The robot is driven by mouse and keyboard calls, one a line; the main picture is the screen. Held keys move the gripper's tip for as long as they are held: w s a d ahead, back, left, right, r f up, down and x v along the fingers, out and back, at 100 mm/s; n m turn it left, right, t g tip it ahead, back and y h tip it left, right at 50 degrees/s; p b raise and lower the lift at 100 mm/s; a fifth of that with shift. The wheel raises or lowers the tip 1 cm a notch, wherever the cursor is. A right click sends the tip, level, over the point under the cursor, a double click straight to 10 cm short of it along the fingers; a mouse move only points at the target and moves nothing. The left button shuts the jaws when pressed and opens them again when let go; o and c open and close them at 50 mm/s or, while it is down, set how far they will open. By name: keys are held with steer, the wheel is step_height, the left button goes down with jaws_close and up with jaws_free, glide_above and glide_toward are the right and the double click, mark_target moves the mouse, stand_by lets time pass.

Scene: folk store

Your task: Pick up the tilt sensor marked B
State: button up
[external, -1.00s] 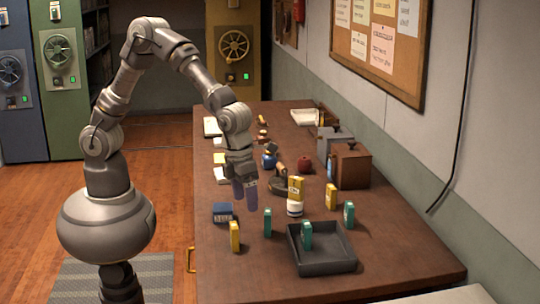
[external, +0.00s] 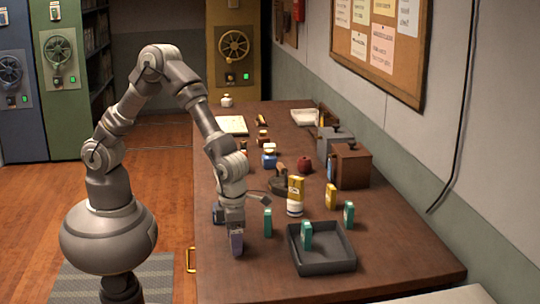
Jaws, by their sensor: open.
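Several small upright blocks, which may be the tilt sensors, stand on the brown table; no letter B is legible on any. One teal block (external: 268,222) stands just right of my gripper (external: 237,243). Another teal block (external: 306,236) is at the tray, and a third teal block (external: 349,214) stands behind it. A yellow block (external: 331,196) stands farther back, and another yellow block (external: 296,184) sits at the white jar. My gripper is open and points down at the table's front left, where its fingers and wrist hide a yellow block seen there earlier.
A dark tray (external: 340,266) lies at the front right. A white jar (external: 294,208), a round dark stand (external: 279,185) and a brown box (external: 351,168) stand farther back. A dark blue box (external: 217,213) is partly hidden by my wrist. The table's right front is clear.

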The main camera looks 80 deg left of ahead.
steer(key=shift+r, duration=0.1)
steer(key=shift+c, duration=0.3)
steer(key=c, duration=1)
steer(key=shift+c, duration=0.2)
